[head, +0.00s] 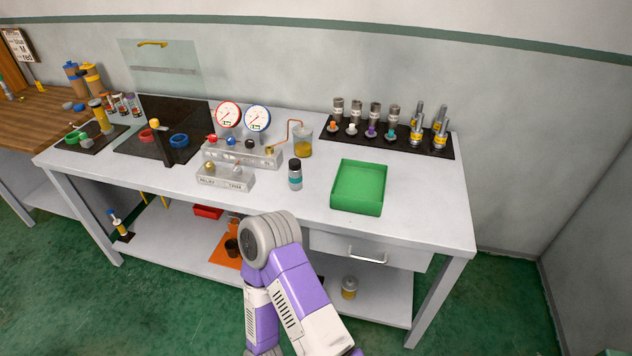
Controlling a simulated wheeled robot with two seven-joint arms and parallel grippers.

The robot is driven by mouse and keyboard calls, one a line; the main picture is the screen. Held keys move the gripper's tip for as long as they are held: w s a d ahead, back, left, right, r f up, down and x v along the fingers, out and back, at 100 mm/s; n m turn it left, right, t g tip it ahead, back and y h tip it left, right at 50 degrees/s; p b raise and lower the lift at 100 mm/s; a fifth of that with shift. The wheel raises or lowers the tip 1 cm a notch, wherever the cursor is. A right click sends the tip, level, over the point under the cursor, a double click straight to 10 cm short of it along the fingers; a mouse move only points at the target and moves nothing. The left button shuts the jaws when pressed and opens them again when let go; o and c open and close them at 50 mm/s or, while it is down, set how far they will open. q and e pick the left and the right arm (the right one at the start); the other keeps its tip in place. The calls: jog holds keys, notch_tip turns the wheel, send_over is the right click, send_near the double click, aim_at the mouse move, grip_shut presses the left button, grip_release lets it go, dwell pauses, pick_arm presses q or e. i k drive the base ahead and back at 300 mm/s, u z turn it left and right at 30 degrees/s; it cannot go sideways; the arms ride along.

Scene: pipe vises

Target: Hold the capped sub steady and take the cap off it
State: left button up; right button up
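A short cylinder with a dark cap and a teal band (295,174) stands upright alone on the white bench (290,208), left of the green tray. It looks like the capped sub, but I cannot be sure from this view. Its cap (295,163) sits on top. Neither of my grippers is in view. A purple and white arm of mine rises from the bottom edge in front of the bench, its bent joint near the front edge. Nothing of mine touches the cylinder.
The green tray (358,188) looks empty. A black rack (385,136) of capped metal fittings stands behind it. The bench's right front is clear.

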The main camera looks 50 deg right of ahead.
aim_at(295, 176)
jog(key=z, duration=1.6)
